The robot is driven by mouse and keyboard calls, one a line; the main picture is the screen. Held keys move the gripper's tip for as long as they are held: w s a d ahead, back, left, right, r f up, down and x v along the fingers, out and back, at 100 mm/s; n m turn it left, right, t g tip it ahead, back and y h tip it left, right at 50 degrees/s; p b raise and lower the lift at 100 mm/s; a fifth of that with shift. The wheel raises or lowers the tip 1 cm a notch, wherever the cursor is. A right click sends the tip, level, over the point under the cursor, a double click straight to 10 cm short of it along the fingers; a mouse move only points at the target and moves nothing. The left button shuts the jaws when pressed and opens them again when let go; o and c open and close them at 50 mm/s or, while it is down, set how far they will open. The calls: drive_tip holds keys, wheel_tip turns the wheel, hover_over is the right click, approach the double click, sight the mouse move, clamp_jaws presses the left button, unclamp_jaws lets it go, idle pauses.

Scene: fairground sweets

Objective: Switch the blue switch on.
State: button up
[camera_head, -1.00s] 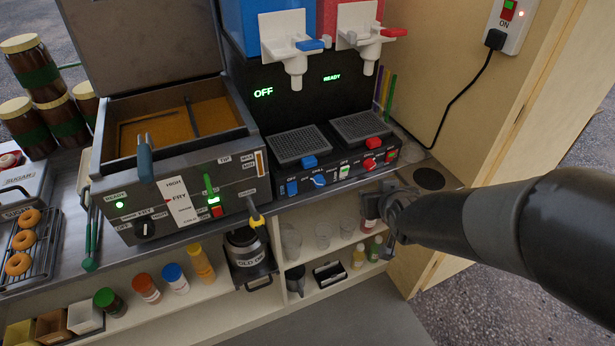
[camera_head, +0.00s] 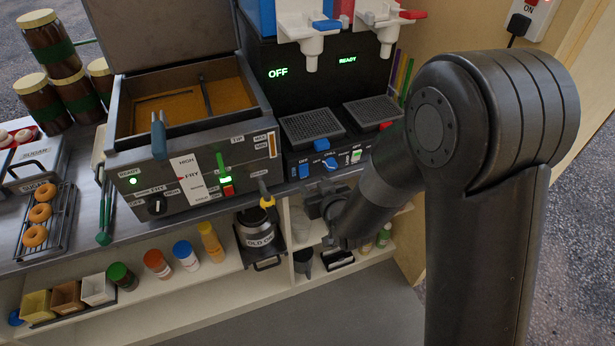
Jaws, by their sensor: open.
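The blue switch (camera_head: 304,171) is a small blue rocker at the left end of the drinks machine's front panel (camera_head: 293,160). Its position is too small to read. The display above the blue side shows OFF (camera_head: 278,72) in green. A blue knob (camera_head: 330,164) sits to the right of the switch. My gripper (camera_head: 322,220) is below and slightly right of the switch, in front of the counter edge and apart from the panel. It is open and looks empty; its fingertips are dark and hard to make out.
The fryer (camera_head: 190,185) stands just left of the drinks machine, with a yellow-tipped handle (camera_head: 265,197) jutting out near my gripper. A shelf below holds the old-oil pot (camera_head: 258,229) and several bottles.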

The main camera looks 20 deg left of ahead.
sight(304, 174)
drive_tip(key=x, duration=0.6)
drive_tip(key=shift+w+a+f, duration=0.1)
drive_tip(key=shift+w, duration=0.05)
drive_tip(key=shift+c, duration=0.5)
